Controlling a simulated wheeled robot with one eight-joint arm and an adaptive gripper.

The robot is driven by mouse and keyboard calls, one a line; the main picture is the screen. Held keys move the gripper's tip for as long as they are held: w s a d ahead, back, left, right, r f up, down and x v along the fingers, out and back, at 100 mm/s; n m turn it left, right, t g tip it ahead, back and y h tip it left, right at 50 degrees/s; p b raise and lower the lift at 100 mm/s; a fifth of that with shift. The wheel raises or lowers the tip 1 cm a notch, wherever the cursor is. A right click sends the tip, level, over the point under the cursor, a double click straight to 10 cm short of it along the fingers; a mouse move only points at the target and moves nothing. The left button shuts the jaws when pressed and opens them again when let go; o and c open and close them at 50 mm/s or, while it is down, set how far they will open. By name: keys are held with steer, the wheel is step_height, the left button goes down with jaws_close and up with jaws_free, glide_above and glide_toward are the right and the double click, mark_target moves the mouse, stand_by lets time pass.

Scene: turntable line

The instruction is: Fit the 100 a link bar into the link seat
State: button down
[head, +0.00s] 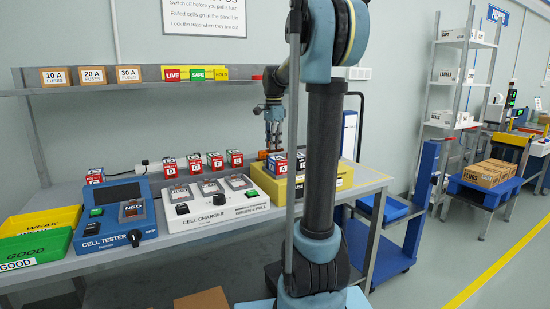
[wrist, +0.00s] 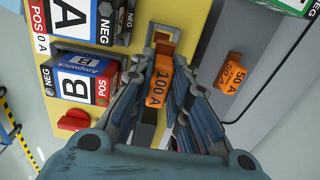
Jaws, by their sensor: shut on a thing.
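The 100 A link bar (wrist: 159,82) is an orange block with black lettering. In the wrist view it sits between the fingers of my gripper (wrist: 163,58), which is shut on it, over the yellow box (wrist: 192,22). In the head view my gripper (head: 273,138) points down above the back of the yellow box (head: 322,183). Grey and dark parts show around and below the bar, perhaps the link seat, but the fingers hide much of it. I cannot tell whether the bar touches the seat.
An orange 50 A link bar (wrist: 229,75) lies on the grey surface right of the box. Cell B (wrist: 85,80) and another cell (wrist: 85,18) sit at the box's left, near a red knob (wrist: 75,121). The cell charger (head: 215,208) stands left of the box.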

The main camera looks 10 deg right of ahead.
steer(key=shift+d+f, duration=0.2)
steer(key=shift+f, duration=2.2)
steer(key=shift+w+f, duration=0.1)
steer(key=c, duration=1.5)
jaws_free()
steer(key=shift+c, duration=0.2)
step_height(320, 180, up, 12)
steer(key=shift+r, duration=0.1)
